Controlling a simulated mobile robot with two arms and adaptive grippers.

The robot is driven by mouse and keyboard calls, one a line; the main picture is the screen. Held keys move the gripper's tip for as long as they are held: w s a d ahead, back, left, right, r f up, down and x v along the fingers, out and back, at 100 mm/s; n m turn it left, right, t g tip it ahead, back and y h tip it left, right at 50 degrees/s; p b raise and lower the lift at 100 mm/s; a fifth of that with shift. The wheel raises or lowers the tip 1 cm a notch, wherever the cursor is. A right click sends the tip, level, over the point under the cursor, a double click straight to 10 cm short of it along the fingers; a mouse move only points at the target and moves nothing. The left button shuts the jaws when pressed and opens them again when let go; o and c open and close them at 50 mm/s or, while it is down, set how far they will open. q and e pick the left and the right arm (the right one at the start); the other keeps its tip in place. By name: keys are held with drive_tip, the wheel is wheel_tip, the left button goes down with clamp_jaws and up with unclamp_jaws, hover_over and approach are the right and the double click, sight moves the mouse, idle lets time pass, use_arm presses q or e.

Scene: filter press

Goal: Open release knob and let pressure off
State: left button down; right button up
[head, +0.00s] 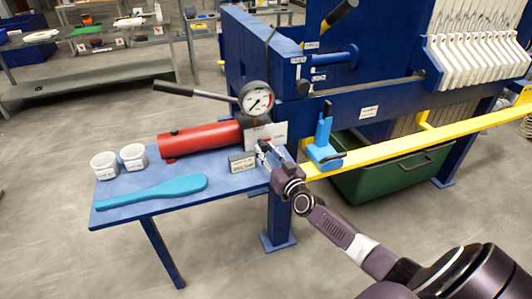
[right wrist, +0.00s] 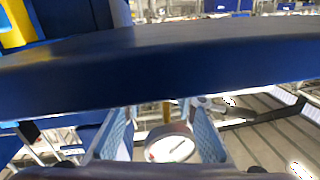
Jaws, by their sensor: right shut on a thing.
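A red hand-pump cylinder (head: 200,139) lies on the blue side table, with a black-gripped lever (head: 180,90) above it. A round white pressure gauge (head: 256,99) stands at its right end; it also shows between my fingers in the right wrist view (right wrist: 171,145). My right gripper (head: 268,153) is at the pump's right end, below the gauge and a white plate (head: 266,135). Its fingers are shut on the release knob, which they mostly hide. A small brass-coloured part (right wrist: 166,112) shows between the fingers in the right wrist view. My left gripper is not in view.
The side table (head: 130,203) holds two white cups (head: 133,157), a turquoise paddle (head: 150,193) and a small labelled block (head: 242,162). A light-blue bracket (head: 323,140) and a yellow rail (head: 420,135) lie right of my gripper. A blue beam (right wrist: 160,65) crosses the wrist view closely.

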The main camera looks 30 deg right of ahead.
idle(0.3)
drive_tip(key=o, duration=0.9)
drive_tip(key=shift+s, duration=0.1)
drive_tip(key=s, duration=0.4)
drive_tip(key=s+a, duration=0.1)
drive_tip(key=s, duration=0.6)
drive_tip(key=shift+s+a+f, duration=0.1)
drive_tip(key=shift+s+a, duration=0.1)
drive_tip(key=shift+s, duration=0.2)
drive_tip(key=shift+f, duration=0.1)
